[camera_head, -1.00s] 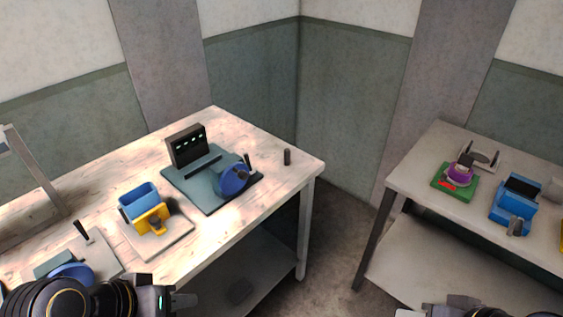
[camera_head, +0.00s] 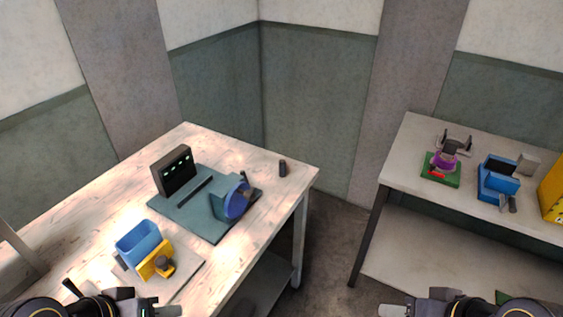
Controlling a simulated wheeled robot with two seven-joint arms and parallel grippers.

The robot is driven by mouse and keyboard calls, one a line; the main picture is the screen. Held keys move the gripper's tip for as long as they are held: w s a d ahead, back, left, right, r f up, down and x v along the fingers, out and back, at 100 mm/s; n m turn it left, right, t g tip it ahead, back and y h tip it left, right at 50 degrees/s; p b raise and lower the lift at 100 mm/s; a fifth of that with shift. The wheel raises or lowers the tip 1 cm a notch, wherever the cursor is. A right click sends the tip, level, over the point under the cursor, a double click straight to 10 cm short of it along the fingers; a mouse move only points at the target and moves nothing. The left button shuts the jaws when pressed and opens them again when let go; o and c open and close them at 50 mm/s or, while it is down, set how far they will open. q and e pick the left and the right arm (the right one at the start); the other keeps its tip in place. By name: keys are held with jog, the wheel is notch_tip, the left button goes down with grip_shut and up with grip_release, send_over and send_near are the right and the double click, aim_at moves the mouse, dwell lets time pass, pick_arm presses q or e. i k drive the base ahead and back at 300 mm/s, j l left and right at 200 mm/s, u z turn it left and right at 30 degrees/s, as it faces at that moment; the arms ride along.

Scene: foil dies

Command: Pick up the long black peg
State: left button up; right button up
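A short dark upright cylinder (camera_head: 283,168) stands alone near the right corner of the wooden table; it is the loose piece most like a black peg. A thin black stick (camera_head: 70,287) also shows at the lower left, partly hidden by my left arm. My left gripper (camera_head: 168,311) is at the bottom edge, in front of the table and well apart from the cylinder. My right gripper (camera_head: 390,311) is at the bottom edge, right of the table. Both are cut off by the frame, so their opening is unclear.
The wooden table (camera_head: 90,235) holds a teal machine (camera_head: 186,217) with a dark display and blue wheel, and a blue bin (camera_head: 138,241) with a yellow part. A grey table (camera_head: 405,165) at right holds a green-based device (camera_head: 441,169) and a blue device (camera_head: 497,184). A floor gap separates the tables.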

aim_at(282, 162)
jog(key=i+l+u, duration=0.25)
jog(key=u, duration=0.2)
jog(key=i+l+u, duration=0.25)
jog(key=l+u, duration=0.2)
jog(key=i+l+u, duration=0.15)
jog(key=l+u, duration=0.3)
jog(key=j, duration=0.1)
